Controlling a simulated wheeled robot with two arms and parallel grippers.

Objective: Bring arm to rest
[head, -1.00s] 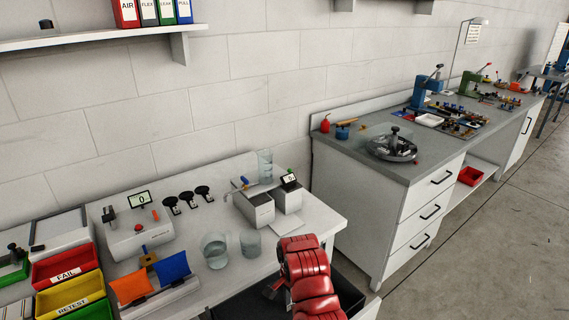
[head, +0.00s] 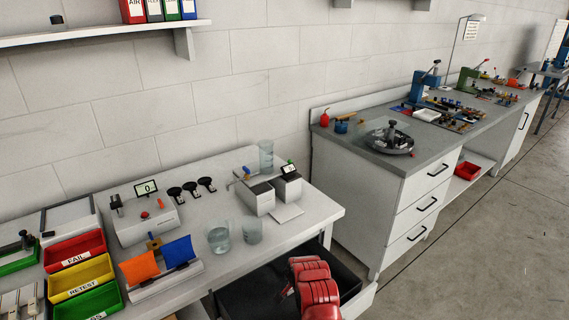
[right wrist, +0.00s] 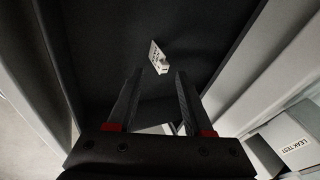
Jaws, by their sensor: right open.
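Beyond the fingertips, a small white part (right wrist: 158,57) lies in a dark-walled container (right wrist: 100,35), apart from the fingers. My left gripper is in neither view.
The white bench (head: 315,215) holds two glass beakers (head: 219,240), a tester with a screen (head: 146,210), and red, yellow and green bins (head: 80,277). A grey workbench with drawers (head: 425,200) stands to the right. Open floor (head: 505,215) lies at far right.

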